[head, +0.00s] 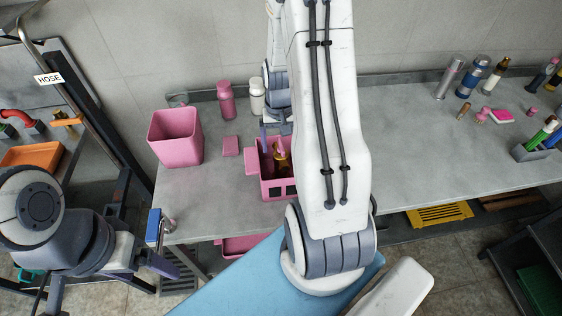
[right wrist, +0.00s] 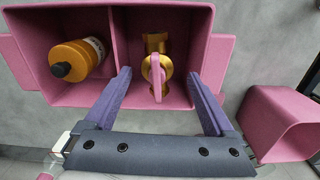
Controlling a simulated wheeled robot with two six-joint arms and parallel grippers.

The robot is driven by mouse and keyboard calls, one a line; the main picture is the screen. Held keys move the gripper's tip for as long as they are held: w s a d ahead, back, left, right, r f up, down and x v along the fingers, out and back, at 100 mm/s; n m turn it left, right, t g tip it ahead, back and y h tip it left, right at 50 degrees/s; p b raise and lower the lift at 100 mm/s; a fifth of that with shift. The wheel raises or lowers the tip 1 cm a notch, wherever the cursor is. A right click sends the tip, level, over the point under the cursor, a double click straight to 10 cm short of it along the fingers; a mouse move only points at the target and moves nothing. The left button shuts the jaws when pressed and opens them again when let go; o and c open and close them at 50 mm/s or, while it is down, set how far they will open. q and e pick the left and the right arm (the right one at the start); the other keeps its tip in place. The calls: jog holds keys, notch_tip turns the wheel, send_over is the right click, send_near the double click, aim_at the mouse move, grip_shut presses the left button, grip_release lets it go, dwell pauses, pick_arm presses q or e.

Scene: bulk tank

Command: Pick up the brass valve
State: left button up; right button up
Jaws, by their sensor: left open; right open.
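The brass valve (right wrist: 153,47) stands in one compartment of a pink two-part caddy (right wrist: 110,25). It has a pink handle (right wrist: 157,77). In the head view the valve (head: 282,163) shows as a gold patch inside the caddy (head: 277,189), partly covered by my right arm. My right gripper (right wrist: 159,76) is open, its purple fingers on either side of the handle with gaps showing; whether the tips are below the rim is unclear. My left gripper (head: 165,247) is open and empty near the bench's front left corner, away from the caddy.
An orange bottle (right wrist: 77,58) lies in the caddy's other compartment. A pink bin (head: 175,139), small pink block (head: 231,146), pink bottle (head: 226,100) and white bottle (head: 257,96) stand nearby. My right arm hides the middle of the grey bench (head: 420,140); its right part has free room.

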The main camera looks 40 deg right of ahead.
aim_at(281, 156)
jog(key=shift+d+f+p, duration=0.15)
jog(key=shift+f+p, duration=0.25)
jog(key=shift+f, duration=1.05)
jog(key=shift+d+f+p, duration=0.1)
jog(key=shift+f+p, duration=0.25)
jog(key=shift+f, duration=1.05)
grip_shut()
